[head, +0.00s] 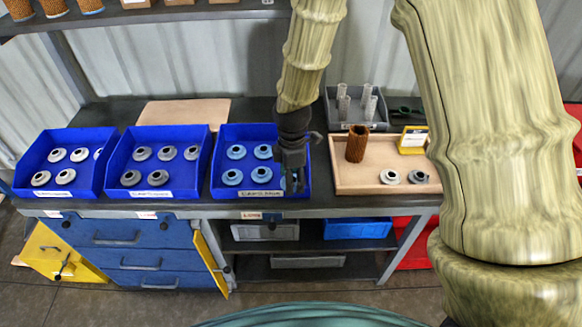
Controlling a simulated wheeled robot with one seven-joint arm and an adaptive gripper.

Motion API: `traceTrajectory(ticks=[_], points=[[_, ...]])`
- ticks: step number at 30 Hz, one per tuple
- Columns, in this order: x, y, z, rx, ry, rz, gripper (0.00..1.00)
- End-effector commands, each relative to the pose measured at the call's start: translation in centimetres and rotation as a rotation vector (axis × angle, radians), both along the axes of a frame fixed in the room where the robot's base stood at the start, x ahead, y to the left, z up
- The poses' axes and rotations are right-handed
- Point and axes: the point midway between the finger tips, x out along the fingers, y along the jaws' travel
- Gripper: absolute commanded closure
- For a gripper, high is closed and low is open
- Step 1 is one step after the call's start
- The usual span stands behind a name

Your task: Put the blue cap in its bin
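Blue caps (236,152) sit in the rightmost of the three blue bins (219,191) on the bench. My gripper (291,186) is dark and points down over the right end of that bin. A bit of blue (283,183), seemingly a cap, shows at its fingertips, mostly hidden by the fingers. I cannot tell whether the fingers are shut on it or whether it rests on the bin floor. No blue cap shows on the wooden tray (345,186) to the right.
A grey bin (335,121) with clear tubes stands behind. Two blue bins of grey caps stand left. My arm hides the right side.

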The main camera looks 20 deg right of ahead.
Motion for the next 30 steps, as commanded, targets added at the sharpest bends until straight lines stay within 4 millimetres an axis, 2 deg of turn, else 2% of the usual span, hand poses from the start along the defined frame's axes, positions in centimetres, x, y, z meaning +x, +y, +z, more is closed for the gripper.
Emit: traceTrajectory(ticks=[1, 6, 10, 17, 25, 30], points=[[1.1, -0.3, 0.1, 0.001, -0.001, -0.003, 0.58], [4.0, -1.3, -0.2, 0.000, 0.000, -0.003, 0.58], [5.3, -1.7, -0.4, 0.000, 0.000, -0.002, 0.58], [5.8, -1.8, -1.0, 0.000, 0.002, -0.002, 0.58], [5.8, -1.8, -3.3, 0.000, 0.001, -0.002, 0.58], [5.8, -1.8, -4.1, 0.000, 0.000, -0.002, 0.58]])
